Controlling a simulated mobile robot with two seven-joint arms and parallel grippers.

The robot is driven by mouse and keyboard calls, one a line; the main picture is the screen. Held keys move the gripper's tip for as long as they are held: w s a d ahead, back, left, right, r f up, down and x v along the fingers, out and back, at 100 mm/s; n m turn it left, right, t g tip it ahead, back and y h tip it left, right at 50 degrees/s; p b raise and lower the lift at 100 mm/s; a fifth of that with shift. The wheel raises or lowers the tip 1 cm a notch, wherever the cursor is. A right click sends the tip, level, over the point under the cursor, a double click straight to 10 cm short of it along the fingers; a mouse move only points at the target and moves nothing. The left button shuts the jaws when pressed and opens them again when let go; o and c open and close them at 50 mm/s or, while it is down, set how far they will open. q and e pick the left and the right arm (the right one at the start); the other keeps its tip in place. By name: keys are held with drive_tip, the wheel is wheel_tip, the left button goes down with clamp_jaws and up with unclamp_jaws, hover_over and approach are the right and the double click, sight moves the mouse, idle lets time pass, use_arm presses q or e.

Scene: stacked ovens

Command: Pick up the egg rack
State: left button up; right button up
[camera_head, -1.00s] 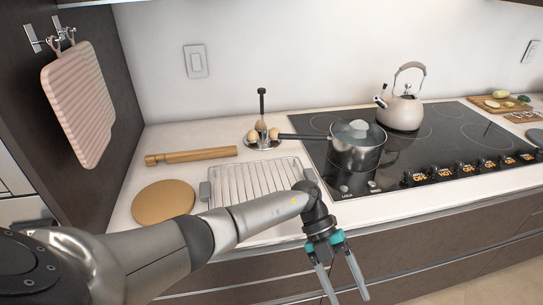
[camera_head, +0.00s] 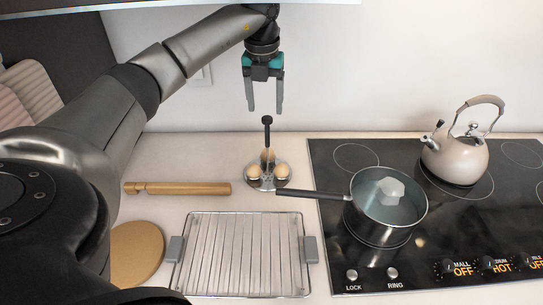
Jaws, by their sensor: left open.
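The egg rack (camera_head: 267,183) stands upright on the counter behind the wire rack tray. It has a round metal base, several brown eggs around it and a dark vertical handle (camera_head: 267,131) in the middle. My left gripper (camera_head: 265,108) points down with its two fingers apart and empty. In the picture its fingertips are just above the top of the handle, with a small gap. I cannot tell exactly how far it is from the handle in depth. My right gripper is not in view.
A rolling pin (camera_head: 180,188), a wire rack tray (camera_head: 240,214) and a round board (camera_head: 136,252) lie on the counter. A kettle (camera_head: 455,160) stands at right.

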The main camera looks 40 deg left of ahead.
sight(265, 120)
use_arm(q)
wheel_tip(265, 120, down, 5)
drive_tip(key=shift+a+r, duration=0.1)
drive_tip(key=shift+r, duration=0.1)
drive_tip(key=shift+w+a+f, duration=0.1)
drive_tip(key=shift+w+f, duration=0.15)
drive_tip(key=shift+f, duration=0.75)
drive_tip(key=shift+w+a+f, duration=0.1)
drive_tip(key=shift+w+f, duration=0.1)
drive_tip(key=shift+f, duration=0.8)
drive_tip(key=shift+w+f, duration=0.25)
drive_tip(key=shift+f, duration=0.75)
clamp_jaws()
drive_tip(key=shift+r, duration=0.1)
